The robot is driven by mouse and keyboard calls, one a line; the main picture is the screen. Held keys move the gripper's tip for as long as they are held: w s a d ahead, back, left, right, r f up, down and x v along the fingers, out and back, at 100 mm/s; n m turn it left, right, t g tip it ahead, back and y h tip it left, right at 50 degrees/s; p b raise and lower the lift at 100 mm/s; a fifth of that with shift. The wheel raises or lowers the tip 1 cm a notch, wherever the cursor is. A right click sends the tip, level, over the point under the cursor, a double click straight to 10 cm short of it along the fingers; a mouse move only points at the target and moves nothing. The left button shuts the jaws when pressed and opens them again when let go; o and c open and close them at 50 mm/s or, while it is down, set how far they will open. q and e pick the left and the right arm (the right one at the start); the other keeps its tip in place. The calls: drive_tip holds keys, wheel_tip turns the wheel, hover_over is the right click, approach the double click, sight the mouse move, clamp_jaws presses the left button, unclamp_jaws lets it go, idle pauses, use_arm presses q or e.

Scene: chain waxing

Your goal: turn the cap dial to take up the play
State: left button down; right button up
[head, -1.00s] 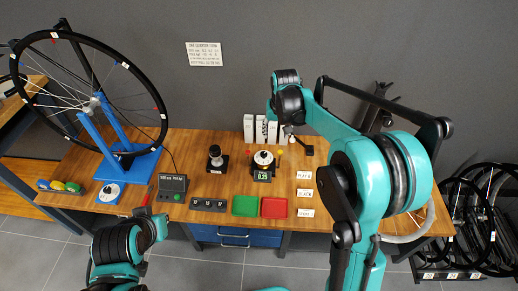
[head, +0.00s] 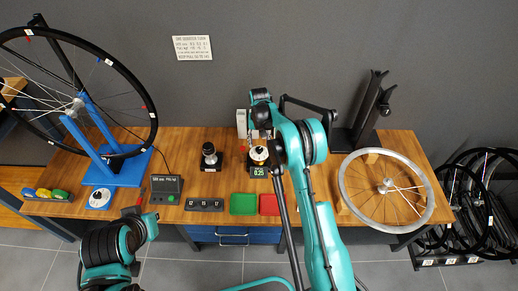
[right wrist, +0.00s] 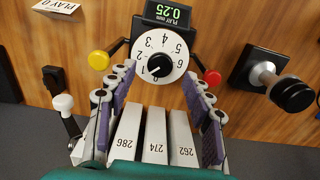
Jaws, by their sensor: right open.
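The white cap dial (right wrist: 160,57) with a black centre knob shows in the right wrist view, its pointer near 0 and 1. Its display (right wrist: 167,12) reads 0.25. In the head view the dial (head: 258,154) is partly covered by my right arm. My right gripper (right wrist: 158,84) is open, with its two purple-padded fingers apart and the dial seen beyond and between their tips. Nothing is held. In the head view the right gripper (head: 262,118) is above the dial's place at the back of the bench.
White numbered boxes (right wrist: 155,135) stand close by, seen between the fingers. A yellow knob (right wrist: 99,60) and a red knob (right wrist: 212,78) flank the dial. A black-knobbed post (right wrist: 275,85) stands beside it. Green (head: 243,204) and red trays lie in front.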

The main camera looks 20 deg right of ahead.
sight(259, 149)
wheel_tip(259, 149, down, 3)
drive_tip(key=shift+f+b, duration=0.2)
drive_tip(key=shift+b, duration=0.25)
drive_tip(key=c, duration=1.2)
drive_tip(key=shift+o, duration=0.2)
drive_tip(key=shift+m, duration=0.3)
drive_tip(key=m, duration=0.4)
drive_tip(key=shift+m, duration=0.3)
drive_tip(key=m, duration=0.4)
drive_tip(key=shift+m, duration=0.3)
drive_tip(key=m, duration=0.8)
drive_tip(key=shift+m, duration=0.4)
